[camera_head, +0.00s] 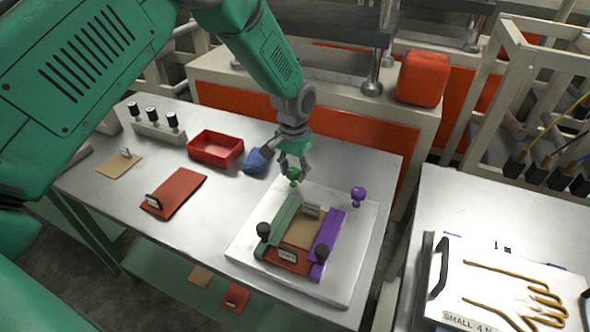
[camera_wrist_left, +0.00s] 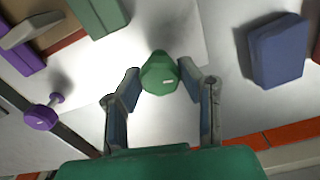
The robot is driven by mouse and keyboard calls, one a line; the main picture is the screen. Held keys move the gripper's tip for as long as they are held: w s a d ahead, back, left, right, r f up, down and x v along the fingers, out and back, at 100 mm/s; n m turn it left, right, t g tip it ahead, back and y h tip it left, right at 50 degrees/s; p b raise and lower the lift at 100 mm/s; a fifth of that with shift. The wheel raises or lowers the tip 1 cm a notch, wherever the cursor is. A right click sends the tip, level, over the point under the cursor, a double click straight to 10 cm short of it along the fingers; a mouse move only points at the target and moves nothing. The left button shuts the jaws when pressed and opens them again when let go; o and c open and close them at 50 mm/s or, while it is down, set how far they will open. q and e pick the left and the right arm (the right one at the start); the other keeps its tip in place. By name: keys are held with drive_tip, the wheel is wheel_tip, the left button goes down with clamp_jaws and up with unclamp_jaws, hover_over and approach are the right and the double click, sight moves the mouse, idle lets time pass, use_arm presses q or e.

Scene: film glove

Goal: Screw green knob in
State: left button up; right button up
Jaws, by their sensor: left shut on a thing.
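The green knob (camera_head: 299,186) is at the fingertips of my left gripper (camera_head: 294,168), just beyond the far end of the green bar (camera_head: 280,222). In the left wrist view the green knob (camera_wrist_left: 160,73) sits between the two fingers, and my left gripper (camera_wrist_left: 170,80) is shut on it. The green bar (camera_wrist_left: 98,14) shows at the top left there. How far the knob is above the white plate (camera_head: 247,238) is hard to tell. My right gripper is not in view.
A purple knob (camera_head: 358,194) stands right of the gripper, near a purple bar (camera_head: 329,238). A blue block (camera_head: 255,162) and red tray (camera_head: 215,148) lie to the left. Black knobs (camera_head: 263,230) stand at the front of the bars.

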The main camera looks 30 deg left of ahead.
use_arm(q)
drive_tip(key=shift+w+d+r+m, duration=0.1)
drive_tip(key=shift+w+r+m, duration=0.1)
drive_tip(key=shift+m, duration=0.7)
drive_tip(key=shift+s+a+m+p, duration=0.15)
drive_tip(key=shift+m+p, duration=0.3)
drive_tip(key=shift+m, duration=1.35)
drive_tip(key=shift+m+p, duration=0.3)
drive_tip(key=shift+m, duration=0.6)
drive_tip(key=m, duration=0.3)
drive_tip(key=shift+m, duration=0.4)
drive_tip(key=m+p, duration=0.1)
drive_tip(key=m, duration=0.3)
drive_tip(key=shift+m, duration=0.4)
drive_tip(key=shift+w+m, duration=0.2)
drive_tip(key=shift+m, duration=0.1)
